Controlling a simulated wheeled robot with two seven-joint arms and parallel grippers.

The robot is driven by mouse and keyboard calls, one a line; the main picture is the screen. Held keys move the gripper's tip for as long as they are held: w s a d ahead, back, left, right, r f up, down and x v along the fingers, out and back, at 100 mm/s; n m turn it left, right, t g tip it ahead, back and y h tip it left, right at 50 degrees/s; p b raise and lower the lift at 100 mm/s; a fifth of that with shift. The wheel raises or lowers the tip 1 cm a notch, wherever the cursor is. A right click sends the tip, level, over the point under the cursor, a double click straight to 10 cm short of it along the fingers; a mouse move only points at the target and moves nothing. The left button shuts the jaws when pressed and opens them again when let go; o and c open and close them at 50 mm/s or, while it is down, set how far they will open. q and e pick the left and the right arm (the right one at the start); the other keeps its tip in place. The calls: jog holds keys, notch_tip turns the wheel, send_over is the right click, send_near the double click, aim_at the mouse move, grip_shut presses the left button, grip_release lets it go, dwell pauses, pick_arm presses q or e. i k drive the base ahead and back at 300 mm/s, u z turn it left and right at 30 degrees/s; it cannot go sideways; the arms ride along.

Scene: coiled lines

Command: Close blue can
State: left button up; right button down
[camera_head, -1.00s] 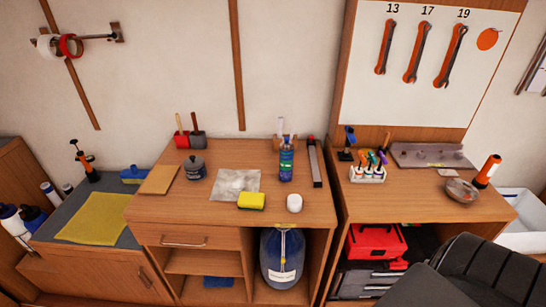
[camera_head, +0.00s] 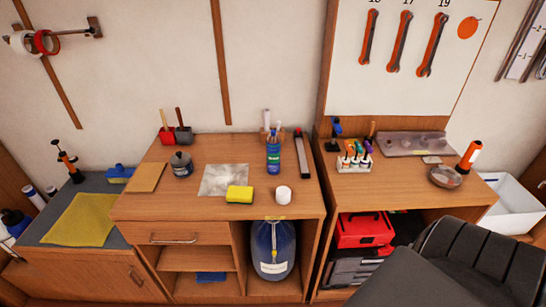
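A blue can (camera_head: 273,154) with a label stands upright toward the back right of the middle wooden workbench (camera_head: 215,208). A small white round piece, like a cap (camera_head: 283,195), lies on the bench in front of the can and apart from it. The can's top is too small to make out clearly. A larger blue container (camera_head: 272,248) with a white label stands in the open compartment under the bench. Neither of my grippers is in view.
A yellow sponge (camera_head: 239,194) lies left of the cap, near a grey sheet (camera_head: 224,179). A dark lidded pot (camera_head: 181,164) stands farther left. A long dark tool (camera_head: 301,153) lies right of the can. A black chair (camera_head: 455,265) fills the lower right.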

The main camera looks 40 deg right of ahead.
aim_at(273, 142)
jog(key=z, duration=1.55)
jog(key=k, duration=0.65)
jog(key=z, duration=0.6)
jog(key=k, duration=0.7)
jog(key=z, duration=0.8)
jog(key=i, duration=1.4)
jog(key=u, duration=0.75)
jog(key=i, duration=0.4)
jog(key=u, duration=0.3)
